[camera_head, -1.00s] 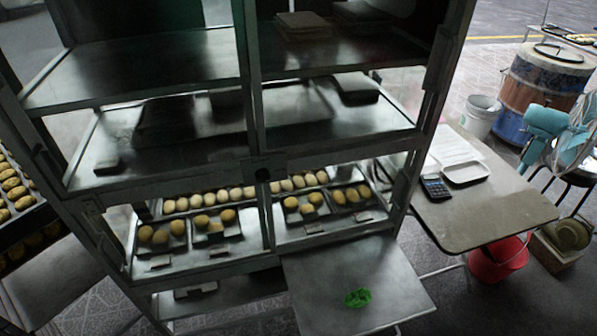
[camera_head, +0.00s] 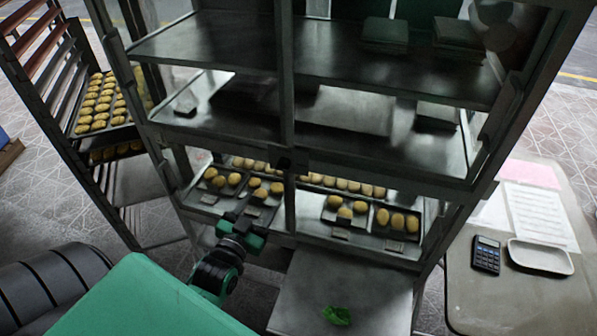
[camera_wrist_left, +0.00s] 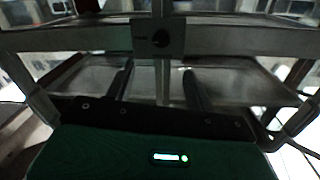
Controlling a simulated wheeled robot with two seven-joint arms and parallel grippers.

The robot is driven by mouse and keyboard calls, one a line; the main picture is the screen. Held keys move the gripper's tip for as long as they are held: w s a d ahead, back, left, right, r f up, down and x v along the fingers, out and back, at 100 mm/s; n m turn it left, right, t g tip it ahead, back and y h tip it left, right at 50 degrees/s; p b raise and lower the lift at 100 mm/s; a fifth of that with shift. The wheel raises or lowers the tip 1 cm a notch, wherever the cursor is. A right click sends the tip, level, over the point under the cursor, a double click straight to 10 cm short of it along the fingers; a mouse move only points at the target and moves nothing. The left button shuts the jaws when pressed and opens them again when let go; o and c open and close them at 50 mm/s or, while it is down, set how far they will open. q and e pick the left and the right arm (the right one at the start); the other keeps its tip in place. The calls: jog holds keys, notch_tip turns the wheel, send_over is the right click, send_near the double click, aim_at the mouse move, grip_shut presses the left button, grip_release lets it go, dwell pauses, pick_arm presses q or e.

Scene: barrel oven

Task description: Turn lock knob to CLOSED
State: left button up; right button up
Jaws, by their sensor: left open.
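The lock knob (camera_head: 284,163) is a small dark piece at the middle of the cabinet's front crossbar. In the left wrist view the knob (camera_wrist_left: 161,41) is a round dark shape on a square plate, near the top centre. Its pointer and lettering are too small and dark to read. My left gripper (camera_head: 240,229) is green and black and is below and left of the knob, apart from it. In the wrist view my left gripper (camera_wrist_left: 159,82) has its two dark fingers spread with nothing between them, below the knob plate. My right gripper is not in view.
The metal cabinet (camera_head: 215,132) has shelves and trays of buns (camera_head: 345,213) behind its front. A pull-out shelf (camera_head: 300,290) with a green item (camera_head: 337,316) juts out below. A rack (camera_head: 92,190) stands left; a table (camera_head: 470,310) with a calculator (camera_head: 487,254) stands right.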

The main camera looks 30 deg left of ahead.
aim_at(281, 169)
pick_arm(q)
jog(key=w+p, duration=0.1)
jog(key=w, duration=0.3)
jog(key=w+a+p, duration=0.1)
jog(key=w, duration=0.3)
jog(key=w+a+p, duration=0.1)
jog(key=w+p, duration=0.1)
jog(key=w, duration=0.2)
jog(key=shift+w+a, duration=0.1)
jog(key=shift+a, duration=0.05)
jog(key=shift+w, duration=0.65)
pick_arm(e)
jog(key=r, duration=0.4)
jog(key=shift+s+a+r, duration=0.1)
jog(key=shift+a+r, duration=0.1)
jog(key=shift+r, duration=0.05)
pick_arm(q)
jog(key=shift+c, duration=0.2)
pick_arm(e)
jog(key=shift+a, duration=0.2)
pick_arm(q)
jog(key=c, duration=0.9)
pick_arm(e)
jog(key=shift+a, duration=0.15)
